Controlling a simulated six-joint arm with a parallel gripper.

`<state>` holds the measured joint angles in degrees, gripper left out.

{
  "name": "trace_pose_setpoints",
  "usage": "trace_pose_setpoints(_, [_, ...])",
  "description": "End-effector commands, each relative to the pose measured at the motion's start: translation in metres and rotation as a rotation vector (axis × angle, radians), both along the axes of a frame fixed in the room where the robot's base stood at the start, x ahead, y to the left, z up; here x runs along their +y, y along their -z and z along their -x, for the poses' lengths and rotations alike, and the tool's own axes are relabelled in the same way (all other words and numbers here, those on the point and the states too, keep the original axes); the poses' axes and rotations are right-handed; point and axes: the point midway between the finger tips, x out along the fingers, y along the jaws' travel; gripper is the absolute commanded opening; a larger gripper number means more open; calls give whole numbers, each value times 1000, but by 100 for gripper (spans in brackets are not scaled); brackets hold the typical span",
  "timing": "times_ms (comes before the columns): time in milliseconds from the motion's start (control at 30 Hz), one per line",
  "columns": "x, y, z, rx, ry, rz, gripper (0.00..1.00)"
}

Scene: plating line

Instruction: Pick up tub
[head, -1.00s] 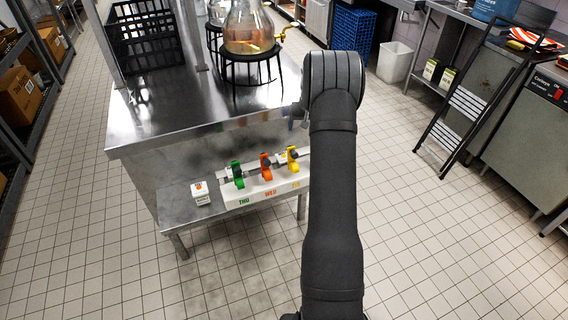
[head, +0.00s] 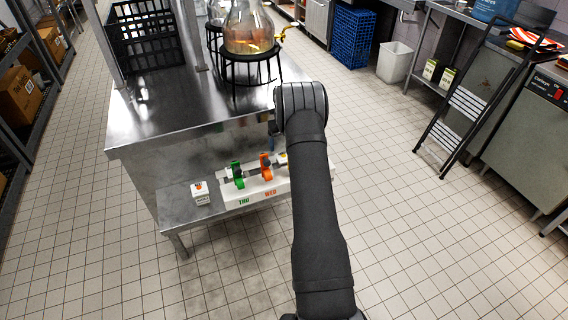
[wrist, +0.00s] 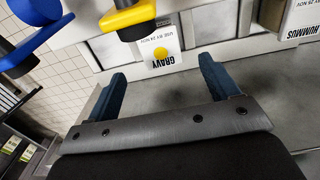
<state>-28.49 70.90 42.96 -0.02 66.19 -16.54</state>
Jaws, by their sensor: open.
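A white tub labelled GRAVY (wrist: 166,42), with a yellow dot and a use-by date, shows at the top middle of the wrist view. A second white tub labelled HUMMUS (wrist: 301,18) is cut off at the top right. My gripper (wrist: 162,68) is open, its two blue fingers apart and empty, with the gravy tub beyond the gap between them. In the head view my arm hides most of the gripper and the gravy tub. A small white tub with an orange mark (head: 200,193) stands at the left of the low steel shelf (head: 178,214).
A yellow handle (wrist: 126,16) overhangs the gravy tub's left side, with a blue handle (wrist: 36,46) farther left. In the head view, green (head: 237,172) and orange (head: 266,168) handles stand on a white THU/WED panel. The steel counter (head: 160,107) rises behind.

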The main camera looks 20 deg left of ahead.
Motion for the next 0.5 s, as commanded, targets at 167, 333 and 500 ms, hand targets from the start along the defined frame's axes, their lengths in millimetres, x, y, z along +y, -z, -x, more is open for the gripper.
trace_pose_setpoints(167, [0, 15, 0, 0, 0, 0, 80])
trace_pose_setpoints(333, [-1, 25, 1, 0, 1, 0, 80])
trace_pose_setpoints(500, [-5, 50, 5, 2, 1, 1, 80])
